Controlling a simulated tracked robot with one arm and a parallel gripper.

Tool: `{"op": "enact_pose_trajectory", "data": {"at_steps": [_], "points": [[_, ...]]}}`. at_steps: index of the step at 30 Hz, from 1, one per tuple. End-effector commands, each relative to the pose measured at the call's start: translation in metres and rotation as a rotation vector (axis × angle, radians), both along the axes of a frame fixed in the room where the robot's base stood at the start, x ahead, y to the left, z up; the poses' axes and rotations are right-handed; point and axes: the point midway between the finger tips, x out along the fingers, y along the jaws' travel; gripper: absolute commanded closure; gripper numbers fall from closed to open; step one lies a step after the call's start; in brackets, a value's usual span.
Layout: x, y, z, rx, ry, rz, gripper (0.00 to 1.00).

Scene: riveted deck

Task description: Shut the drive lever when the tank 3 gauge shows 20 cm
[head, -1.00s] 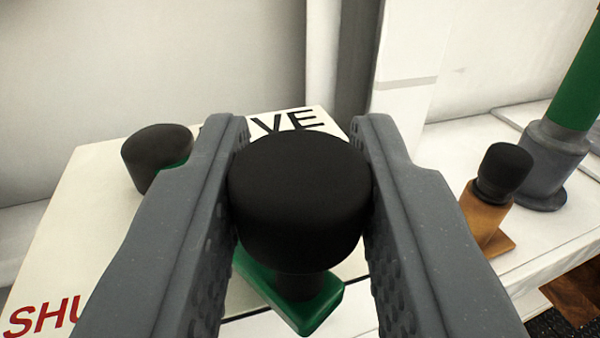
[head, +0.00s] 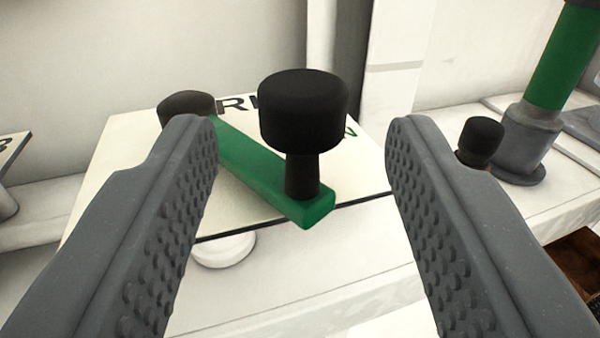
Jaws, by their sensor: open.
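The drive lever (head: 262,172) is a green bar with a black knob (head: 303,112) standing on its near end. Its far end meets a black round pivot (head: 186,106), partly hidden by my left finger. It lies across a white label plate (head: 120,170), and the bar's near end reaches the plate's front edge. Only part of the black lettering shows at the back of the plate. My gripper (head: 302,140) is open, its fingers wide apart on either side of the knob and nearer the camera, touching nothing that I can see. No tank gauge is in view.
At the right stand a smaller black knob (head: 481,140) and a green post in a grey collar (head: 528,142) on a white ledge. Part of another plate (head: 12,152) shows at the left edge. A white wall is behind.

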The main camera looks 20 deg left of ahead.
Motion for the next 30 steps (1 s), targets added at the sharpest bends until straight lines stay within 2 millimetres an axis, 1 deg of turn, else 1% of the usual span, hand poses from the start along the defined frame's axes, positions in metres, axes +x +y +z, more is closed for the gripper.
{"op": "enact_pose_trajectory", "data": {"at_steps": [1, 6, 12, 15, 21, 30], "points": [[-0.010, -0.004, 0.000, -0.002, -0.001, -0.003, 0.54], [-0.039, -0.011, -0.002, 0.000, 0.002, -0.004, 0.54], [-0.069, -0.019, -0.001, 0.000, -0.002, -0.003, 0.54], [-0.080, -0.022, -0.001, -0.002, -0.001, -0.002, 0.54], [-0.092, -0.024, -0.001, 0.000, 0.001, -0.001, 0.54], [-0.094, -0.024, -0.001, 0.000, -0.001, 0.000, 0.54]]}}
